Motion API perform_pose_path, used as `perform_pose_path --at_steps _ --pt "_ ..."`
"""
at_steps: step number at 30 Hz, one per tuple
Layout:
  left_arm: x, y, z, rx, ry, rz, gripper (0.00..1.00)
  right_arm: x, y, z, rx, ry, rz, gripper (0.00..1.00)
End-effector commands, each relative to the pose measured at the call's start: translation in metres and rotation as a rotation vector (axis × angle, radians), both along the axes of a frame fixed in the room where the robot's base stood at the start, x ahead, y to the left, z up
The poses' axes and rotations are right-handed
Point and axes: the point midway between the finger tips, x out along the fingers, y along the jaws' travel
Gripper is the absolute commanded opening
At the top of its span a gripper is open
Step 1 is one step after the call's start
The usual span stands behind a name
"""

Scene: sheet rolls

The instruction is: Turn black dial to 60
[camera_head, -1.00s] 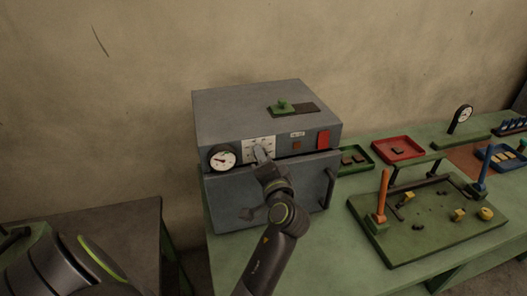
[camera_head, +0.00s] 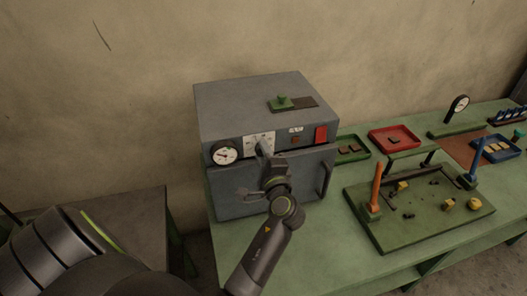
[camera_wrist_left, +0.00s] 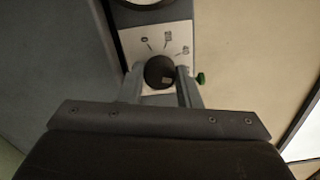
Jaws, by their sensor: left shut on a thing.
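The black dial (camera_wrist_left: 159,72) sits on a white scale plate (camera_wrist_left: 172,40) with printed marks. A pale mark shows on its lower right face in the left wrist view. My left gripper (camera_wrist_left: 160,80) is shut on the dial, one finger on each side. In the head view the left gripper (camera_head: 265,150) reaches the plate on the grey oven's front and hides the dial there. My right gripper is not in view.
The grey oven (camera_head: 240,100) has a round gauge (camera_head: 225,153) left of the plate, a red block (camera_head: 321,134) right of it and a door handle (camera_head: 329,178). A red tray (camera_head: 372,134) and a green fixture board (camera_head: 400,235) stand to the right on the green bench.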

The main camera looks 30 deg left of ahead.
Motion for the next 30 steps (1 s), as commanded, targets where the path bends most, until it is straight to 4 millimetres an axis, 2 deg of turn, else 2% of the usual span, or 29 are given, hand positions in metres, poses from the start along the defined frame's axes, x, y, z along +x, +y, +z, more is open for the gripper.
perform_pose_path --at_steps 14,15,19,20,30 --pt "0.0 0.0004 0.0009 0.012 0.009 0.0 0.08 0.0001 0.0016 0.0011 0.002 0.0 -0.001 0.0" --pt "0.0 0.0004 0.0009 0.012 0.009 0.0 0.33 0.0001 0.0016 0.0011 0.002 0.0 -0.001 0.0" --pt "0.0001 0.0003 0.0007 0.011 0.009 0.001 0.5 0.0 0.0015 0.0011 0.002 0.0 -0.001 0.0" --pt "0.0 0.0002 0.0007 0.011 0.009 0.001 0.52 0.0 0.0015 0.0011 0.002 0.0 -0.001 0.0" --pt "0.0003 0.0004 0.0004 0.01 0.01 0.0 0.52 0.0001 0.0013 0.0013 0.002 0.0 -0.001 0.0"
